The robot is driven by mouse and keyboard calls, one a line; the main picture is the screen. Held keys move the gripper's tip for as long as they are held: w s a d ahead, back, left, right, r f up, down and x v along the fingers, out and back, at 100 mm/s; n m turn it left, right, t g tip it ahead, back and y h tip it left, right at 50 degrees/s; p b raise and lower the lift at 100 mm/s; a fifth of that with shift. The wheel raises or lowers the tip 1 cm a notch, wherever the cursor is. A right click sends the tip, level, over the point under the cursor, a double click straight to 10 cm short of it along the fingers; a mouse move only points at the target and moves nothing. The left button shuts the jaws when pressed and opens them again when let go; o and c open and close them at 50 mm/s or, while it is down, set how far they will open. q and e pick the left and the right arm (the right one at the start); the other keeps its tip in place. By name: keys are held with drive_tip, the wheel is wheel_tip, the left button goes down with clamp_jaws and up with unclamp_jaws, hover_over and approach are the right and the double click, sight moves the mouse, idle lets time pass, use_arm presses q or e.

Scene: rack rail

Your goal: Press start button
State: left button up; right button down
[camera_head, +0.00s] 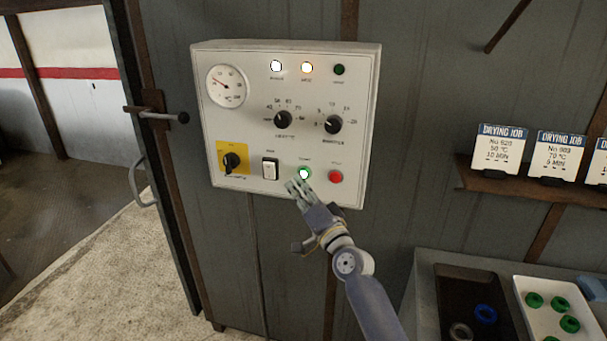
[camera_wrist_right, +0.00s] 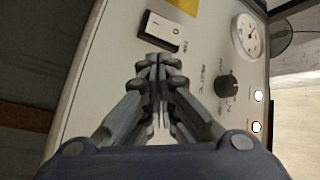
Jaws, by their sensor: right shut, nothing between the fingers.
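The white control panel (camera_head: 235,120) is mounted on a grey wall. Its green start button (camera_head: 304,174) is at the bottom centre-right and looks lit, with a bright centre. A red button (camera_head: 336,176) sits to its right, and a white rocker switch (camera_head: 270,169) to its left. My right gripper (camera_head: 296,187) is shut and empty, its fingertips just below and left of the green button; I cannot tell whether they touch the panel. In the wrist view the shut right gripper (camera_wrist_right: 160,65) points at the panel near the rocker switch (camera_wrist_right: 165,31); the green button is hidden there.
The panel also has two black knobs (camera_head: 283,119), a dial gauge (camera_head: 226,86), a yellow-backed rotary switch (camera_head: 232,161) and indicator lamps (camera_head: 307,68). Job cards (camera_head: 499,148) stand on a shelf at right. Trays with rings (camera_head: 520,282) lie below. A door handle (camera_head: 160,116) sticks out at left.

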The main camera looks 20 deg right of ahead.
drive_tip(key=s+a+p, duration=0.1)
drive_tip(key=s, duration=0.1)
drive_tip(key=s+a+p, duration=0.1)
drive_tip(key=s, duration=0.1)
drive_tip(key=shift+a, duration=0.4)
idle(0.4)
drive_tip(key=s+f+n+g+h+b, duration=0.15)
drive_tip(key=s+f+g, duration=0.25)
drive_tip(key=f, duration=1.4)
drive_tip(key=s+f+n+g+b, duration=0.1)
drive_tip(key=s+f+n+g, duration=0.25)
drive_tip(key=f, duration=1.55)
drive_tip(key=s+f+n+g+b, duration=0.2)
drive_tip(key=s+f+g, duration=0.3)
drive_tip(key=s+f, duration=1.35)
drive_tip(key=s+d+f+n+g, duration=0.1)
drive_tip(key=s+f+g, duration=0.1)
drive_tip(key=s+f, duration=0.4)
drive_tip(key=s+d+f+n+g+h+b, duration=0.1)
drive_tip(key=s+f, duration=0.5)
drive_tip(key=s, duration=1)
drive_tip(key=s+d+f+n+g+h+b, duration=0.1)
drive_tip(key=s+d+f+n+g, duration=0.2)
drive_tip(key=s+f, duration=0.3)
drive_tip(key=s, duration=0.4)
drive_tip(key=shift+s+f+g, duration=0.2)
drive_tip(key=shift+s+g, duration=0.15)
drive_tip(key=shift+s, duration=0.05)
